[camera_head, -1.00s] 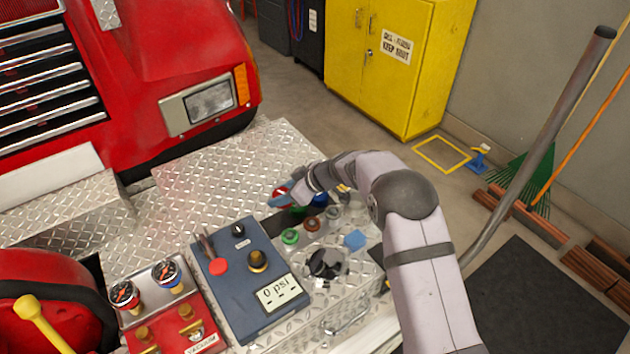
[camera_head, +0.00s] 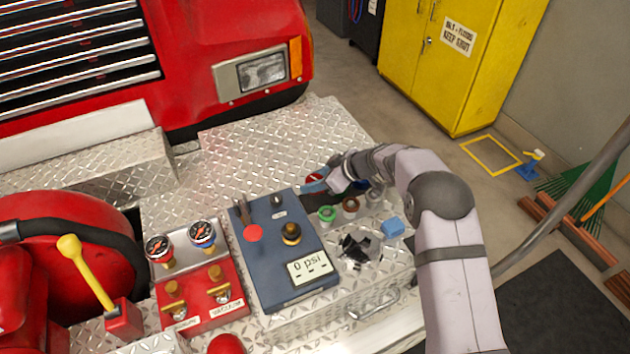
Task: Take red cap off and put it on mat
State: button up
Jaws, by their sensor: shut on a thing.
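The red cap (camera_head: 313,177) shows as a small red patch at the end of my gripper (camera_head: 316,183), on the far right part of the metal bumper. My gripper is shut on it, and its wrist comes in from the right. The arm hides part of the fitting area, so I cannot tell whether the cap is still seated or clear. A black mat (camera_head: 560,300) lies on the floor at the lower right. A smaller dark patch (camera_head: 357,248) on the bumper is of unclear kind.
A green cap (camera_head: 327,213), a brown cap (camera_head: 351,204) and a blue block (camera_head: 391,226) are close to the gripper. The blue-grey pump panel (camera_head: 275,260) stands to their left. The diamond-plate top (camera_head: 270,140) behind is clear.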

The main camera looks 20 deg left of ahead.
jog(key=shift+f+b, duration=2.2)
jog(key=shift+b, duration=0.35)
jog(key=shift+f, duration=0.65)
jog(key=o, duration=1.3)
jog(key=shift+o, duration=0.4)
jog(key=shift+f, duration=0.1)
jog(key=shift+b+v, duration=0.9)
jog(key=shift+v, duration=2.9)
jog(key=shift+w, duration=0.2)
